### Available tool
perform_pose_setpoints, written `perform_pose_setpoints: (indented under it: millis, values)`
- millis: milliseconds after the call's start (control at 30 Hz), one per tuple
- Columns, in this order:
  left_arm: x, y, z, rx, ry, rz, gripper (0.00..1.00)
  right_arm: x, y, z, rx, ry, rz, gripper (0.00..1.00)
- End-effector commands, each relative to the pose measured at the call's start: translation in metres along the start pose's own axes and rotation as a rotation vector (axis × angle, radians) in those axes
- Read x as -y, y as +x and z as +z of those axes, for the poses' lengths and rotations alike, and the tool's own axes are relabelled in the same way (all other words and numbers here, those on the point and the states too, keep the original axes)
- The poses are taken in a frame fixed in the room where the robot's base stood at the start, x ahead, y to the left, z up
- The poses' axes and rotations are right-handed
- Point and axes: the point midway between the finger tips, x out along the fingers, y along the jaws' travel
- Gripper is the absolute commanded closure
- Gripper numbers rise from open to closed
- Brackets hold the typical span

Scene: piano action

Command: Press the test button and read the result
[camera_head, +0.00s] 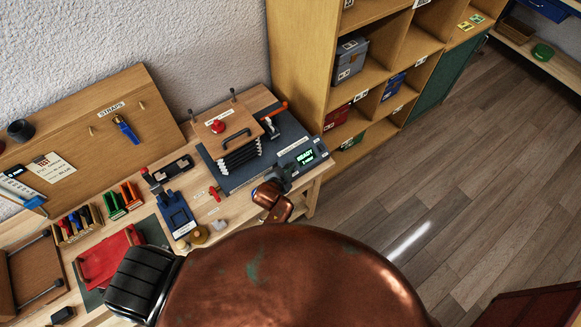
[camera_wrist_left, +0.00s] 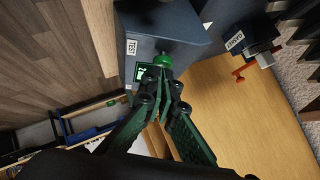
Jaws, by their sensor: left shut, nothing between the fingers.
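The grey test unit (camera_head: 299,152) stands at the right end of the workbench. Its small screen (camera_head: 304,157) glows green and reads "READY", with a smaller line below it. In the left wrist view the unit's housing (camera_wrist_left: 165,30) carries a "TEST" label and a round green button (camera_wrist_left: 163,59). My left gripper (camera_head: 279,177) is at the unit's near side. In the left wrist view its green fingers (camera_wrist_left: 161,76) are shut and empty, with their tips right at the button. I cannot tell whether they touch it. The fingers partly cover the screen there. My right gripper is not in view.
An orange-handled clamp (camera_wrist_left: 250,62) stands near the unit. Small tools and a blue tray (camera_head: 176,214) lie farther left. A shelf (camera_head: 372,72) rises behind.

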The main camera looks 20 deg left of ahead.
Motion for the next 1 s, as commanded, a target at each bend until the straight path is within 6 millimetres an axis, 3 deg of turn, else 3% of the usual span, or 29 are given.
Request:
perform_pose_setpoints:
  millis: [267,500,833,1000]
  values:
    - [0.0,0.0,0.001,0.001,0.0,0.0,1.0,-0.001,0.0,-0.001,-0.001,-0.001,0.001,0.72]
    - [-0.002,0.016,0.017,0.004,0.001,0.002,1.0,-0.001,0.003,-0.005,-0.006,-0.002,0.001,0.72]
    - [-0.003,0.015,0.02,0.011,0.0,0.004,1.0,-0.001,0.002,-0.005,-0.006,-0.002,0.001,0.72]
    - [-0.002,0.006,0.01,0.011,0.0,0.004,1.0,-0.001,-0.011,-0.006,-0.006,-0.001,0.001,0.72]
